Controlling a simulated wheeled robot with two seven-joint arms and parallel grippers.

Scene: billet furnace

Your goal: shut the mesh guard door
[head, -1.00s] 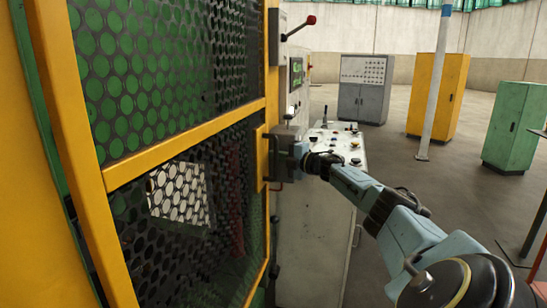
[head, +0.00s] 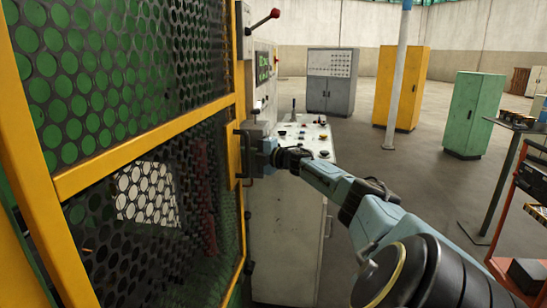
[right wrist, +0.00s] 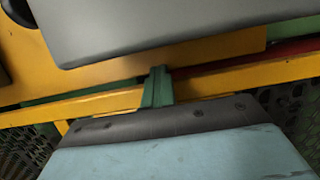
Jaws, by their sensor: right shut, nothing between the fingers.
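The mesh guard door (head: 146,144) fills the left of the head view, a yellow frame with dark perforated mesh. Its free edge is at the right, beside the control cabinet; I cannot tell whether a gap is left there. My right gripper (head: 250,150) is shut with nothing between its fingers, at the door's right edge by the handle (head: 238,168). The gripper hides part of that edge, and contact is unclear. In the right wrist view, a yellow bar (right wrist: 215,88) of the guard runs close by the gripper. My left gripper is not in view.
A control console (head: 310,135) with buttons stands just right of the gripper, close to my right arm. A red-knobbed lever (head: 274,14) sticks out above. A pale post (head: 396,80) and grey, yellow and green cabinets stand farther back. An orange cart (head: 515,240) is at the right.

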